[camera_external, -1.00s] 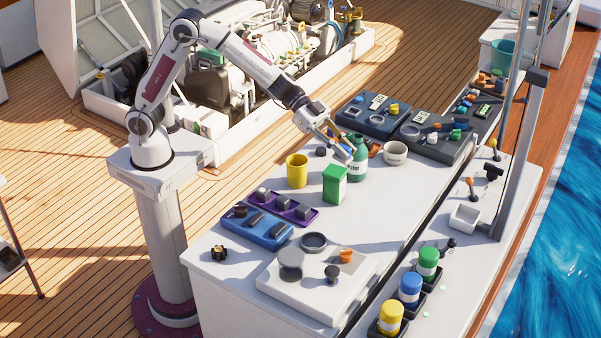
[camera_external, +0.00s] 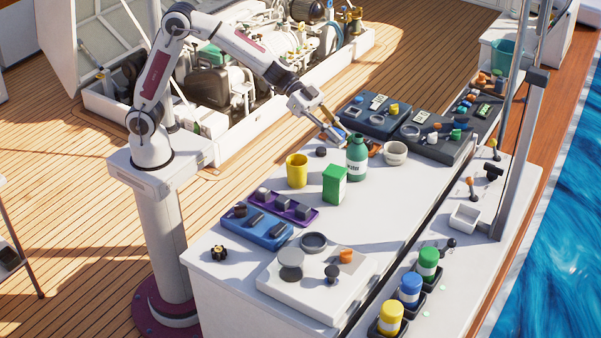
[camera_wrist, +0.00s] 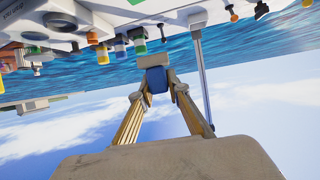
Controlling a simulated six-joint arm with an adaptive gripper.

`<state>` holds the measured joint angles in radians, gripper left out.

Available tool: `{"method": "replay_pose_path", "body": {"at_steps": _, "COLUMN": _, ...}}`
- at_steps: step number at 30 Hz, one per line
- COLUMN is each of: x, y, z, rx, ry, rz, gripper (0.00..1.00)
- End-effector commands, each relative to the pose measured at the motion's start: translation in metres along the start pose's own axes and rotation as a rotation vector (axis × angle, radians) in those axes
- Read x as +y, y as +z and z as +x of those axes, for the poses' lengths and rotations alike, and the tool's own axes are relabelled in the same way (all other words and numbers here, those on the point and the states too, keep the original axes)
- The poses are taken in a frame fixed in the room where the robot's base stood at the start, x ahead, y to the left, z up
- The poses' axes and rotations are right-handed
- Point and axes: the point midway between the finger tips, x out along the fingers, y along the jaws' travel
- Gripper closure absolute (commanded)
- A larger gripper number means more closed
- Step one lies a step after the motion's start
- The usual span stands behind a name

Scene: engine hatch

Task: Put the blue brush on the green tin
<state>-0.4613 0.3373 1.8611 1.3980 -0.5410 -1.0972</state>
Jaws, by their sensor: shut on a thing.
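My gripper (camera_external: 332,131) is above the far part of the white worktop, behind the green bottle (camera_external: 357,160). In the wrist view my gripper (camera_wrist: 158,92) is shut on the blue brush (camera_wrist: 157,79), whose blue part sits between the fingertips with a pale beige end beyond it. In the outside view the brush is too small to make out clearly. A box-shaped green tin (camera_external: 335,184) with a white label stands upright on the worktop, in front of the bottle and nearer the camera than my gripper. The brush is well apart from the tin.
A yellow cup (camera_external: 297,171) stands left of the tin. A white bowl (camera_external: 395,153) is right of the bottle. Purple (camera_external: 310,221) and blue (camera_external: 268,241) trays lie in front. A green canister (camera_external: 428,262) stands on the right ledge. The worktop right of the tin is clear.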

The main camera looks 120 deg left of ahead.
Motion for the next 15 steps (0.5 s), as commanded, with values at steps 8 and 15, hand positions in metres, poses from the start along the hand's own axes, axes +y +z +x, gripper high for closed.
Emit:
{"method": "replay_pose_path", "body": {"at_steps": 8, "x": 0.002, "y": -0.001, "z": 0.001, "rx": 0.004, "ry": 0.002, "rz": 0.002, "gripper": 1.0}}
{"method": "replay_pose_path", "body": {"at_steps": 15, "x": 0.018, "y": -0.008, "z": 0.002, "rx": 0.019, "ry": -0.011, "rz": 0.003, "gripper": 1.0}}
